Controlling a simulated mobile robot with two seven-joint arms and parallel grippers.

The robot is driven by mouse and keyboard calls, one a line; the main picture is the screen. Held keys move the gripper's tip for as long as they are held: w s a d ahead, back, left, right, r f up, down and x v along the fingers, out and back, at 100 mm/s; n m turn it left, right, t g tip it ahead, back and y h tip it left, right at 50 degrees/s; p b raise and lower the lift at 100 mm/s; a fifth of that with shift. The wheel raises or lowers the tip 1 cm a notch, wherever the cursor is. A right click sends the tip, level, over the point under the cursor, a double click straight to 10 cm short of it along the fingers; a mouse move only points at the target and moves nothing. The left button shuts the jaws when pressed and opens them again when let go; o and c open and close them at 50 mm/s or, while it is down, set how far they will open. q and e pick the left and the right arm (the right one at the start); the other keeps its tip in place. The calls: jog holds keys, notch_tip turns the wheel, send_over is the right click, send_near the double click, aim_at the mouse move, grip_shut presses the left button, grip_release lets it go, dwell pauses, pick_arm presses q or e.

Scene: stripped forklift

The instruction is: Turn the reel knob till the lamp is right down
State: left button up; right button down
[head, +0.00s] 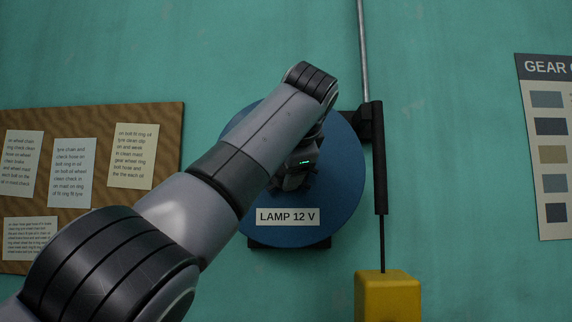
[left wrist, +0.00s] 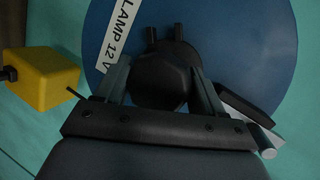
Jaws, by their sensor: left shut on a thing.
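The blue round reel (head: 345,195) is on the green wall and bears a "LAMP 12 V" label (head: 287,217). My left arm crosses in front of it and hides much of its face. My left gripper (head: 290,185) is at the reel's middle. In the left wrist view, the dark reel knob (left wrist: 160,80) sits between the two fingers of my left gripper (left wrist: 163,88), which is shut on it. The yellow lamp (head: 388,295) hangs on a thin dark cord below a black sleeve, cut off by the bottom edge; it also shows in the left wrist view (left wrist: 42,80). My right gripper is out of view.
A grey pipe (head: 364,50) runs down the wall to the black sleeve (head: 379,160) right of the reel. A brown board (head: 170,120) with several paper notes is at the left. A "GEAR" chart (head: 548,145) is at the right edge.

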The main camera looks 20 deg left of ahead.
pick_arm(q)
jog(key=m+y, duration=0.3)
jog(key=m, duration=0.1)
jog(key=shift+m, duration=0.3)
jog(key=m+t+y+b, duration=0.1)
jog(key=m+y, duration=0.1)
jog(key=m, duration=0.1)
jog(key=shift+f+m, duration=0.1)
jog(key=shift+m, duration=0.2)
jog(key=m+t+b, duration=0.1)
jog(key=m+b, duration=0.1)
jog(key=m, duration=0.1)
jog(key=shift+y, duration=0.4)
jog(key=m+t+b, duration=0.2)
jog(key=m, duration=0.3)
jog(key=m+t+b, duration=0.1)
jog(key=m, duration=0.1)
jog(key=m+t+b, duration=0.1)
jog(key=m, duration=0.2)
jog(key=shift+r+h, duration=0.2)
jog(key=shift+h, duration=0.2)
jog(key=shift+d+r+m+t, duration=0.1)
jog(key=shift+m+t, duration=0.5)
jog(key=shift+m, duration=0.5)
jog(key=shift+s+h, duration=0.1)
jog(key=shift+h, duration=0.3)
jog(key=shift+r, duration=0.1)
